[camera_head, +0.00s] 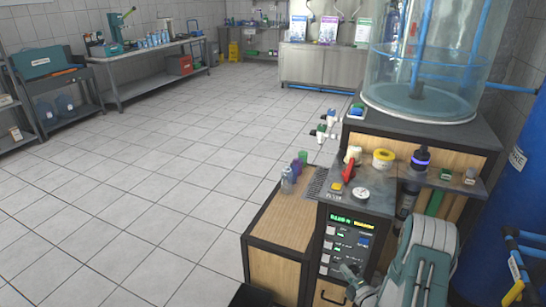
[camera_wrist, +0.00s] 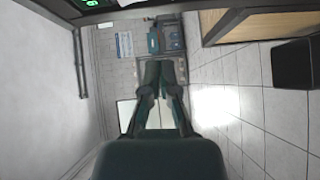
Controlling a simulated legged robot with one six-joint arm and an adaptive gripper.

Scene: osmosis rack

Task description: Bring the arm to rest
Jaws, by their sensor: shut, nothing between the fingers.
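My arm (camera_head: 425,262), pale grey and teal, is folded at the lower right of the head view, close in front of the osmosis rack (camera_head: 375,205). My gripper (camera_head: 352,280) shows small and partly hidden near the rack's lower front, below the control panel (camera_head: 345,245). In the wrist view my gripper (camera_wrist: 160,66) points away from the camera with its dark fingers together at the tips. Nothing is held between them. I cannot tell whether it touches the rack.
The rack carries a clear tank (camera_head: 425,60), a red-handled valve (camera_head: 348,170) and small bottles. A wooden cabinet (camera_head: 275,225) stands to its left. A blue tank (camera_head: 505,220) stands at the right. A dark bin (camera_wrist: 294,63) shows in the wrist view. The tiled floor (camera_head: 150,180) is clear.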

